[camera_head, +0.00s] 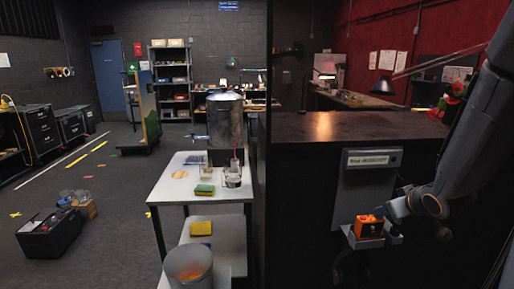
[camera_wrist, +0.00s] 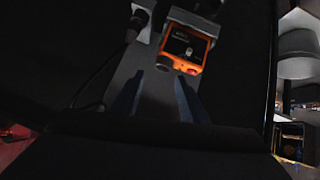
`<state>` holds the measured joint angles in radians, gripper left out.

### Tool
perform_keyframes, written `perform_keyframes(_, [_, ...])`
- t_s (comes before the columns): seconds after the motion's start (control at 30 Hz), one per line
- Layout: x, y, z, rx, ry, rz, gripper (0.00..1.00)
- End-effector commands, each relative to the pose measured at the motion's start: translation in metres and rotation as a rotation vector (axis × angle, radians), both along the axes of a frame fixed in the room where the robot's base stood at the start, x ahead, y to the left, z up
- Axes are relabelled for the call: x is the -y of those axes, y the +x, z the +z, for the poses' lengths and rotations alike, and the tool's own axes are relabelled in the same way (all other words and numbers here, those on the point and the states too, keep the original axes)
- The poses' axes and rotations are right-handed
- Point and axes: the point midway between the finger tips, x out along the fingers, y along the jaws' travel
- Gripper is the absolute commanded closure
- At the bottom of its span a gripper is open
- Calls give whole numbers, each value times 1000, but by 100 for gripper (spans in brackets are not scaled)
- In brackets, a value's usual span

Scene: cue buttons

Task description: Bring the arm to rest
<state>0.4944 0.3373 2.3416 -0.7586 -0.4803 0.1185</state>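My arm comes in from the right in the head view and bends down. My gripper (camera_head: 394,209) is beside a small orange box (camera_head: 368,226) on a grey bracket below a grey panel (camera_head: 367,181). In the wrist view my gripper (camera_wrist: 159,80) has its two dark fingers apart, with nothing between them. The orange box (camera_wrist: 187,49), with a dark face and a round button, lies beyond the fingertips, apart from them. The dark view hides much of the area around the fingers.
A dark counter (camera_head: 340,127) stands above the panel. To the left, a white table (camera_head: 180,189) holds a metal canister (camera_head: 225,118), glasses and a sponge (camera_head: 204,189). A cable (camera_wrist: 97,80) runs left of the box. Open floor (camera_head: 120,190) lies farther left.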

Motion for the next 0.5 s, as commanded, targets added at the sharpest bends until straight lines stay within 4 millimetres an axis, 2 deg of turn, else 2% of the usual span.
perform_keyframes(0.03, [-22,-7,2,-48,-1,-22,61])
perform_keyframes(0.2, [-86,-57,-6,-255,37,-125,61])
perform_keyframes(0.3, [-121,-91,-10,-365,72,-159,61])
perform_keyframes(0.5, [-176,-150,-15,-538,138,-185,61])
